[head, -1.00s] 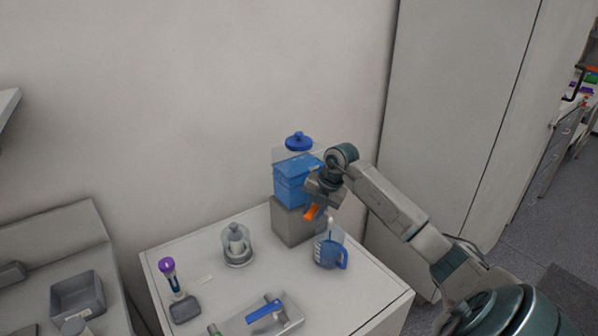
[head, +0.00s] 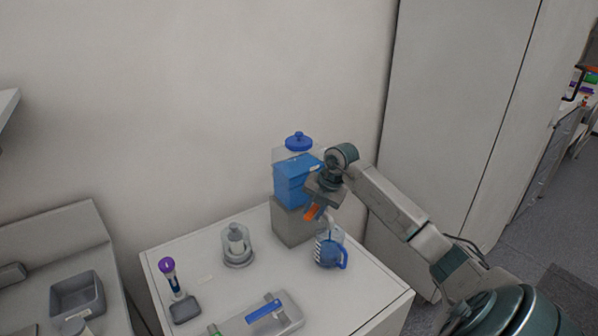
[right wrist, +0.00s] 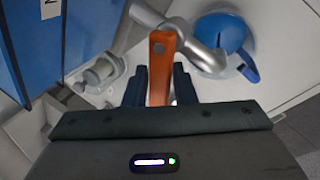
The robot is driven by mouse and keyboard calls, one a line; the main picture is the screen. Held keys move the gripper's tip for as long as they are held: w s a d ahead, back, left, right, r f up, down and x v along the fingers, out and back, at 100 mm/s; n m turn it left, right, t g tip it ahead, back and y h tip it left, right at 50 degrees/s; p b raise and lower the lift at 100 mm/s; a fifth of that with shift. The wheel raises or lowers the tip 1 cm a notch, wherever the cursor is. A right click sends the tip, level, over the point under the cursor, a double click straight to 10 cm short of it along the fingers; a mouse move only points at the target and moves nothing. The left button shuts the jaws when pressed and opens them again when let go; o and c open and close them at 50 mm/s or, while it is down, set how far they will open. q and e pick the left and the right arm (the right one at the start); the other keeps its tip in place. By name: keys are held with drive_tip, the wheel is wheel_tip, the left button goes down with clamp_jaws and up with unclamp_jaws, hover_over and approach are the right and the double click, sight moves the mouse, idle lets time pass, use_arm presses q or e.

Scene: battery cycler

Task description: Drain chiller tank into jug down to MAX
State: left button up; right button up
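The chiller tank (head: 292,183) is a clear box of blue liquid with a blue lid, standing on a grey block. The liquid's surface is below the clear top part; I cannot make out the MAX mark. The jug (head: 329,252) is clear with a blue handle, holds blue liquid, and stands below the tap. The right wrist view shows the metal tap spout (right wrist: 208,57) over the jug (right wrist: 222,45). My right gripper (right wrist: 160,85) has its fingers close on both sides of the orange tap lever (right wrist: 161,65); the lever also shows in the head view (head: 313,212). My left gripper is out of view.
A clear vessel with a grey part (head: 237,247) stands left of the block. A purple-topped tube device (head: 168,267) and a grey tray with a blue handle (head: 266,312) are nearer the front. A tall cabinet (head: 455,120) stands right of the table.

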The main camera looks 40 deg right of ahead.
drive_tip(key=shift+w+a+r+m+h+p, duration=0.1)
drive_tip(key=shift+w+r+m+h+p, duration=0.2)
drive_tip(key=shift+m, duration=0.4)
drive_tip(key=m, duration=0.2)
drive_tip(key=w+m+h, duration=0.1)
drive_tip(key=shift+w+f+m+t+p, duration=0.1)
drive_tip(key=shift+f+m+t+p, duration=0.2)
drive_tip(key=shift+m+p, duration=0.1)
drive_tip(key=shift+r, duration=0.15)
drive_tip(key=shift+o, duration=1.2)
drive_tip(key=shift+w, duration=0.2)
